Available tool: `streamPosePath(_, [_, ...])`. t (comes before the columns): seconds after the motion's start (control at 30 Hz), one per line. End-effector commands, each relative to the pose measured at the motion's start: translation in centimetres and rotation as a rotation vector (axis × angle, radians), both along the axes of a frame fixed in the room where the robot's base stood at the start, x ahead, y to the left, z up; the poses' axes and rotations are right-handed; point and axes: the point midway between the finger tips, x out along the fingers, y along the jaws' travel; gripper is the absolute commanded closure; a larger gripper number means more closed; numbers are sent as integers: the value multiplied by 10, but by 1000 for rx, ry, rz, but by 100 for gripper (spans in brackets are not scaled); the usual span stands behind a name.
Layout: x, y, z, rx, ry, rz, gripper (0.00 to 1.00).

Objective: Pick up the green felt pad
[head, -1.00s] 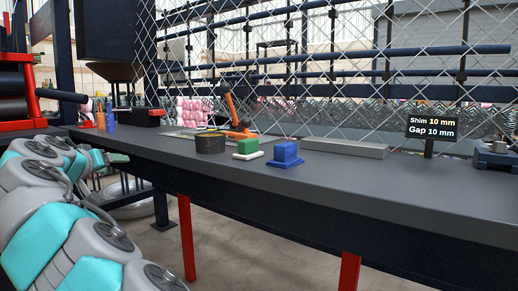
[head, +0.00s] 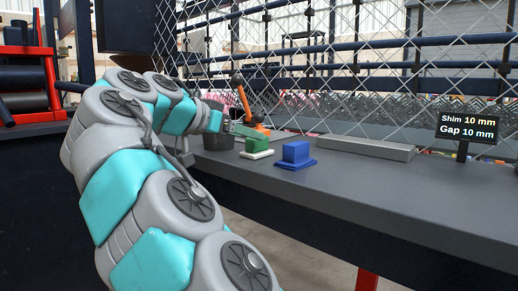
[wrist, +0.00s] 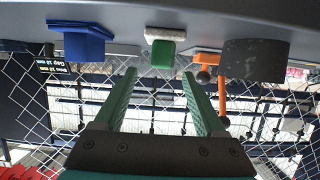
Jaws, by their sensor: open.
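The green felt pad (head: 257,146) is a small green block resting on a white base (head: 257,155) on the grey bench. In the wrist view, which is upside down, the pad (wrist: 163,55) lies ahead, between the lines of the two fingers. My gripper (wrist: 159,75) has its green fingers spread, with nothing between them. In the head view my gripper (head: 246,131) is just behind and above the pad's left side. The pad's top is partly hard to separate from the green fingers there.
A blue block on a blue base (head: 295,155) stands right of the pad. A grey bar (head: 352,147) lies along the chain-link mesh.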

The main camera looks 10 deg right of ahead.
Motion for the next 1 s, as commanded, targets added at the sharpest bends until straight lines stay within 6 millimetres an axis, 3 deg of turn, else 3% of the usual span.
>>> streamPosePath(0.43, [29,-38,-17,2,1,-3,28])
streamPosePath(0.7, [32,-40,-18,0,0,0,29])
streamPosePath(1.0, [31,-40,-18,1,1,0,62])
